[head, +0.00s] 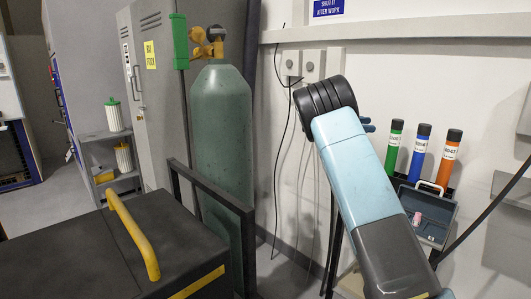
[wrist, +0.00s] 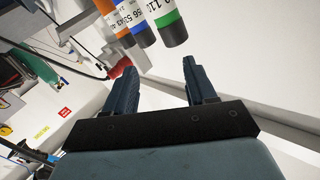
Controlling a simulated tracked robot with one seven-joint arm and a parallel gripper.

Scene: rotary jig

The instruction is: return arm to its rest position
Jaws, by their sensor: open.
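My arm, light blue with black joints, rises at the right of the head view, in front of the white wall. My gripper (wrist: 160,85) shows in the wrist view with two dark blue fingers spread wide apart. It is open, with nothing between the fingers. In the head view only a bit of its blue fingers (head: 367,125) shows behind the black wrist joint. Beyond the fingers in the wrist view hang the ends of a green tube (wrist: 171,28), a blue tube (wrist: 138,32) and an orange tube (wrist: 104,7), apart from the gripper.
The green (head: 394,148), blue (head: 418,152) and orange (head: 448,158) tubes stand upright right of my arm, near an open grey case (head: 432,232). A green gas cylinder (head: 222,140) stands left behind a dark rail (head: 212,190). A grey cabinet (head: 158,105) is farther left.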

